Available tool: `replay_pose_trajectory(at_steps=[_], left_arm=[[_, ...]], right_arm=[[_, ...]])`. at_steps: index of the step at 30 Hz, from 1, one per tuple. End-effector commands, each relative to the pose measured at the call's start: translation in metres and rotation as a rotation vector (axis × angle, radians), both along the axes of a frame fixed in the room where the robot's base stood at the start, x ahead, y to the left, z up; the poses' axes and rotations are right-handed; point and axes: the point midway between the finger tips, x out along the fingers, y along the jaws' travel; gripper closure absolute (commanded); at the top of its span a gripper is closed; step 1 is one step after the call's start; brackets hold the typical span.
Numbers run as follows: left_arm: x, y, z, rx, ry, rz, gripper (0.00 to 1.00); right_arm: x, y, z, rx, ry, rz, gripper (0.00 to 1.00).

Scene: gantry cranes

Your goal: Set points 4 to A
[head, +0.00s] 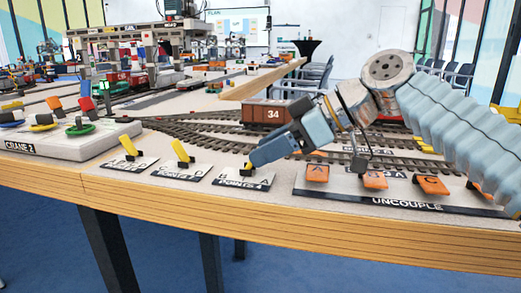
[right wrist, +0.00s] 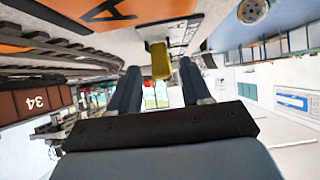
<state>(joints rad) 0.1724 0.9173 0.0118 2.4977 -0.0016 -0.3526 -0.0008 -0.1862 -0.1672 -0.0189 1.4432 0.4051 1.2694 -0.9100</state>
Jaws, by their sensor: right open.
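Three points levers stand on small labelled plates along the front of the table in the head view. The nearest plate (head: 243,182) reads "POINTS" and has a black lever base (head: 248,170); the rest of its lettering is hard to read. My right gripper (head: 258,160) is at this lever and hides most of its handle. In the right wrist view my right gripper (right wrist: 160,72) is open, with a yellow handle (right wrist: 159,58) between or just beyond its fingertips. I cannot tell whether they touch. My left gripper is out of view.
Two more yellow levers, the left one (head: 128,147) and middle one (head: 182,152), stand to the left. The uncouple panel (head: 420,203) with orange tabs is to the right. Rails and a brown wagon (head: 262,114) marked 34 lie behind. The crane 2 panel (head: 62,148) is far left.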

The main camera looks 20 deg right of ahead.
Motion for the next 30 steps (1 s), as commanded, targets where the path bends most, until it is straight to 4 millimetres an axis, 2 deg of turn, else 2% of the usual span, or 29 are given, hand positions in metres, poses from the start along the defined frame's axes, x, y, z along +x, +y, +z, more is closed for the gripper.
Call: replay_pose_trajectory(at_steps=[1,6,15,30], left_arm=[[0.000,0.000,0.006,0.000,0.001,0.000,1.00],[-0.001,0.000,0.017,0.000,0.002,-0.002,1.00],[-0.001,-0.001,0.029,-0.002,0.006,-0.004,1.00],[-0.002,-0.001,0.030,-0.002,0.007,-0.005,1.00]], right_arm=[[-0.005,-0.008,0.010,0.001,-0.004,-0.004,0.52],[-0.025,-0.038,0.035,0.002,-0.004,-0.003,0.52],[-0.051,-0.076,0.061,0.001,-0.001,-0.002,0.52],[-0.055,-0.081,0.063,0.000,0.000,0.000,0.52]])
